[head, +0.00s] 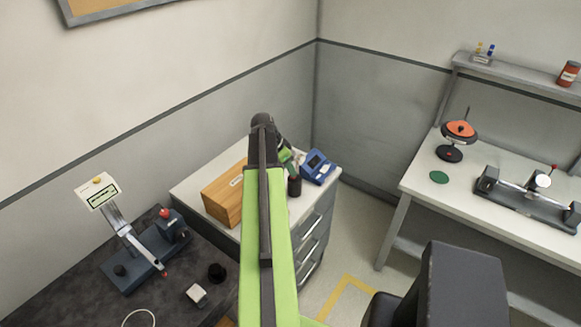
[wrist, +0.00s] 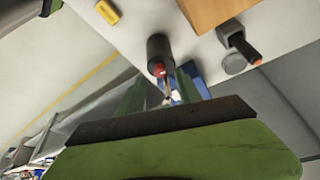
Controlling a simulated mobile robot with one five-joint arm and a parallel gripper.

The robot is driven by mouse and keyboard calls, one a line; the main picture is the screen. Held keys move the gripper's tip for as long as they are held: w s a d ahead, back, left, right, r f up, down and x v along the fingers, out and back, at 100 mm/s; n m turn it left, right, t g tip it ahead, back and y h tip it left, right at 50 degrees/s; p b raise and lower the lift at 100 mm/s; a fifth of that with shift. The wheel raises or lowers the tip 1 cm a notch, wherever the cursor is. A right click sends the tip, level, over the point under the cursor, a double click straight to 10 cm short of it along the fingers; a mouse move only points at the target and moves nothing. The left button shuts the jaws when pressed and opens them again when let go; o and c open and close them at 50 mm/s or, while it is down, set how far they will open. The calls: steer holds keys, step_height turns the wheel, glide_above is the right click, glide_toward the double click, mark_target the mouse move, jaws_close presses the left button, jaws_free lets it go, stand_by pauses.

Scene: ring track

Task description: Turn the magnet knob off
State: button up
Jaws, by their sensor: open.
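I cannot tell for sure which part is the magnet knob. A dark blue-grey fixture (head: 145,255) with a small red knob (head: 165,213) stands on the dark bench at left in the head view. My gripper extends over the white-topped drawer cabinet, mostly hidden behind my arm in the head view. In the wrist view my gripper (wrist: 162,80) is open, its green fingers apart. The cup also shows in the head view (head: 294,187).
The cabinet (head: 195,181) holds a wooden box (head: 224,195) and a blue meter (head: 317,166). A white bench (head: 430,190) stands at right; floor shows between.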

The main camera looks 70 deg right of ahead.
steer(key=p+v, duration=1.1)
steer(key=v, duration=0.3)
steer(key=shift+f, duration=0.1)
steer(key=shift+s, duration=0.1)
